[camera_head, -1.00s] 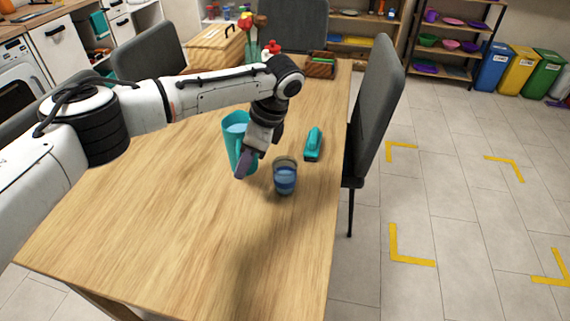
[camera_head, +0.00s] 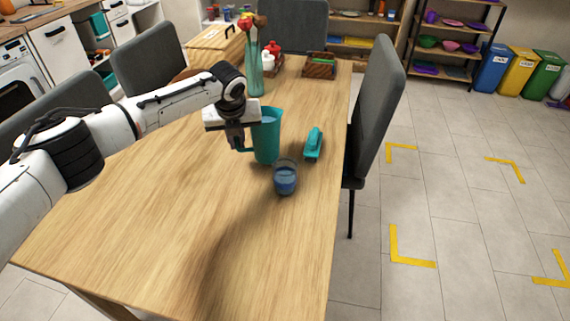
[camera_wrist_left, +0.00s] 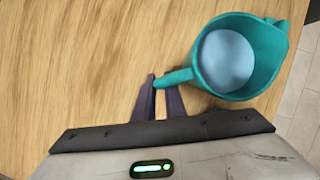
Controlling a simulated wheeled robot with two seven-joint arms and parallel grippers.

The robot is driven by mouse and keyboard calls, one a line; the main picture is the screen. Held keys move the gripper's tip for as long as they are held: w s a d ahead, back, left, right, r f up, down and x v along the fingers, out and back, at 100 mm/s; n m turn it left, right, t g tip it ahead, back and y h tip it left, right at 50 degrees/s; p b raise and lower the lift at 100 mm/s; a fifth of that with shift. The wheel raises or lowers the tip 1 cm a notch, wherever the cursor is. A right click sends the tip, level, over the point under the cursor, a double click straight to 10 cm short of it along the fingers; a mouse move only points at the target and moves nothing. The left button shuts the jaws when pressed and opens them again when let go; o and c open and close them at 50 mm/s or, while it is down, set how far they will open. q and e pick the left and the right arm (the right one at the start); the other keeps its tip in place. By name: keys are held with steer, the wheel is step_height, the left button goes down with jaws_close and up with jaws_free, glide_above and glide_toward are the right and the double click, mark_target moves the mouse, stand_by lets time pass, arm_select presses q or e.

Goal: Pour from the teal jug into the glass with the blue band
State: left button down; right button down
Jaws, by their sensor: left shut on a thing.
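The teal jug (camera_head: 266,140) stands upright just behind and left of the glass, with pale blue liquid inside. The liquid and the jug's open top also show in the left wrist view (camera_wrist_left: 260,86). My left gripper (camera_head: 241,142) is shut on the jug's handle at its left side; in the left wrist view its fingers (camera_wrist_left: 165,88) close on both sides of the handle. I cannot tell whether the jug's base touches the table. The glass with the blue band (camera_head: 285,178) stands upright on the table, in front of the jug. My right gripper is not in view.
A teal stapler-like object (camera_head: 313,143) lies right of the jug on the wooden table (camera_head: 190,230). A vase with flowers (camera_head: 254,72), a wooden box (camera_head: 214,45) and a rack (camera_head: 319,66) stand at the back. A grey chair (camera_head: 376,110) is at the right edge. The table front is clear.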

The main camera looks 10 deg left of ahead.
arm_select(q)
steer(key=shift+w+a+f+m+t+h, duration=0.1)
steer(key=shift+w+a+f+m+h, duration=0.25)
steer(key=shift+m, duration=0.3)
steer(key=shift+w+a+m+t+h, duration=0.1)
steer(key=shift+w+a+m+h, duration=0.1)
steer(key=shift+w+a+m, duration=0.3)
steer(key=shift+w+a+f+m+t+h, duration=0.1)
steer(key=shift+w+a+f+m+h, duration=0.15)
steer(key=shift+a+m, duration=0.4)
steer(key=shift+d, duration=0.1)
steer(key=shift+s+d+r+m+t+y+p, duration=0.15)
steer(key=shift+s+d+r+t+y+p, duration=0.2)
steer(key=shift+t+y+p, duration=0.25)
steer(key=shift+s+d+r+m+t+y+p, duration=0.1)
steer(key=shift+s+d+r+t+y+p, duration=0.15)
steer(key=shift+r+t+y+p, duration=0.3)
steer(key=shift+s+d+r+m+t+y+p, duration=0.15)
steer(key=shift+s+d+r+t+y+p, duration=0.1)
steer(key=shift+d+t+y+p, duration=0.25)
steer(key=shift+s+r+t+y, duration=0.1)
steer(key=shift+s+t+y, duration=0.1)
steer(key=shift+t+y, duration=0.2)
steer(key=shift+s+d+r+t+y, duration=0.25)
steer(key=shift+d+r+t+y, duration=0.1)
steer(key=shift+r, duration=0.1)
steer(key=shift+s+d+r+t+y, duration=0.2)
steer(key=shift+s+r+t, duration=0.1)
steer(key=shift+r, duration=0.15)
stand_by(0.7)
